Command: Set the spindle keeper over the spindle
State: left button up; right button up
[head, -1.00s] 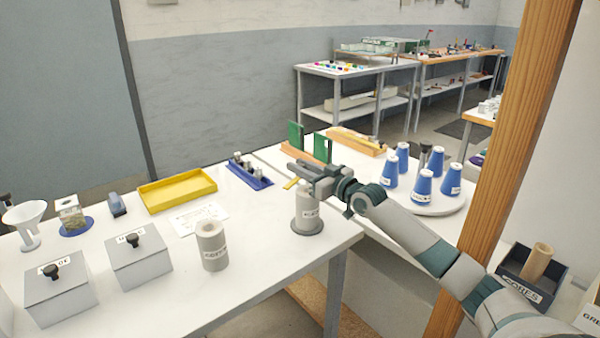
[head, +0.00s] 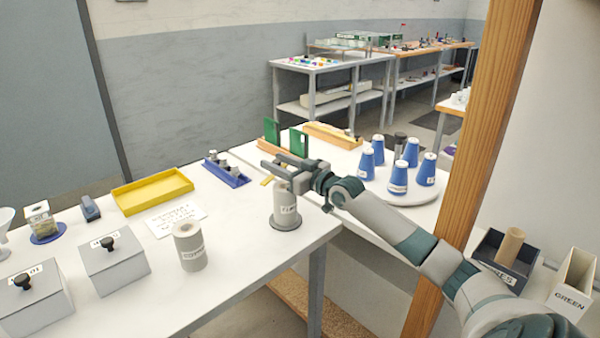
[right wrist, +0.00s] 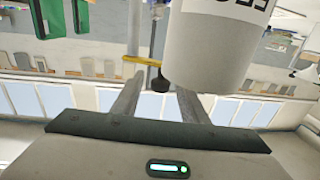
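A white labelled cylinder (head: 286,205) stands upright on a round dark base near the table's right edge. My right gripper (head: 270,156) is open at the level of its top, on its far side. In the right wrist view, upside down, the cylinder (right wrist: 220,45) hangs close beside the two spread fingers (right wrist: 155,90). A thin grey post with a black knob (right wrist: 158,84) shows between the fingers, beside a small yellow piece (right wrist: 138,59). A yellow strip also shows in the head view (head: 266,181). I cannot tell which is the keeper or spindle. My left gripper is not in view.
Blue cones (head: 398,180) stand on a round white plate (head: 410,202). Green panels (head: 299,142) stand behind my gripper. A blue rack (head: 226,174), a yellow tray (head: 153,191) and a grey cylinder (head: 190,246) are to the left. A wooden post (head: 480,130) rises at right.

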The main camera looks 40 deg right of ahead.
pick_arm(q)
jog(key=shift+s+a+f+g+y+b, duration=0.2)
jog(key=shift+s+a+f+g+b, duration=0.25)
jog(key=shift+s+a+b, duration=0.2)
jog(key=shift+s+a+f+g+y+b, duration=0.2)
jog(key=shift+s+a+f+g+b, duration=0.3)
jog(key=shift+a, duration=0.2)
pick_arm(e)
jog(key=s+d, duration=0.3)
jog(key=s, duration=1.4)
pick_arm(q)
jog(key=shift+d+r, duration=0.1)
pick_arm(e)
jog(key=shift+w, duration=0.1)
jog(key=shift+c, duration=0.6)
